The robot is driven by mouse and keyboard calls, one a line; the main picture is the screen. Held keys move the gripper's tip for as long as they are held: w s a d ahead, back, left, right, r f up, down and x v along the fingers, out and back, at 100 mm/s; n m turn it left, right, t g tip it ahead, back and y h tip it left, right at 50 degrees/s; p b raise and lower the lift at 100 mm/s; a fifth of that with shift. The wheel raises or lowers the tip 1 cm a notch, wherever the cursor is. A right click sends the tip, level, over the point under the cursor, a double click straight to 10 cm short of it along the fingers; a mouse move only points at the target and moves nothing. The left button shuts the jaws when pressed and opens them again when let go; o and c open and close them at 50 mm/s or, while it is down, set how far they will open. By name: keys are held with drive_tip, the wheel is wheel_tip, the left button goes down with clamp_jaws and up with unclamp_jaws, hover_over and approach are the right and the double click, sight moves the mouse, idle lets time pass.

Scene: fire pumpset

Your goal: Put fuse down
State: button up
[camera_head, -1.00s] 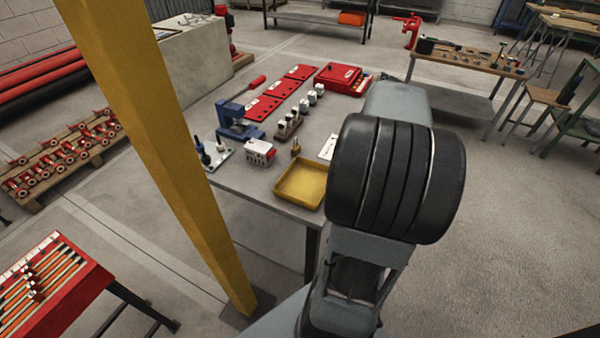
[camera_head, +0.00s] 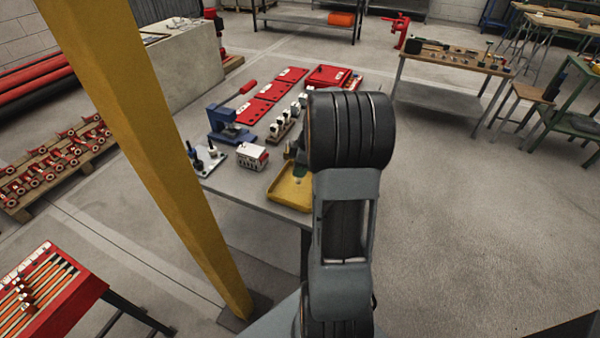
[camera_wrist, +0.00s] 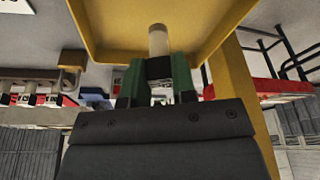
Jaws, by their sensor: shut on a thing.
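In the wrist view, my gripper (camera_wrist: 158,72) has its green fingers shut on the fuse (camera_wrist: 158,41). The fuse is a small pale cylinder, and its lower part is hidden between the fingers. The yellow tray (camera_wrist: 250,14) lies right beyond the fuse's free end; I cannot tell if they touch. In the head view, the yellow tray (camera_head: 285,192) sits at the workbench's near edge, partly covered by my arm. My green fingers show small over the tray, and the fuse cannot be made out there.
A white multi-pole block (camera_head: 252,157) stands left of the tray. A blue press (camera_head: 228,127) and red plates (camera_head: 255,110) are behind it. A row of small parts (camera_head: 285,127) stands close to my arm. A yellow post (camera_head: 150,150) rises left of the bench.

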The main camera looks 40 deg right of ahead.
drive_tip(key=shift+f, duration=1.1)
drive_tip(key=shift+s+f, duration=0.1)
drive_tip(key=shift+f, duration=0.05)
drive_tip(key=o, duration=0.9)
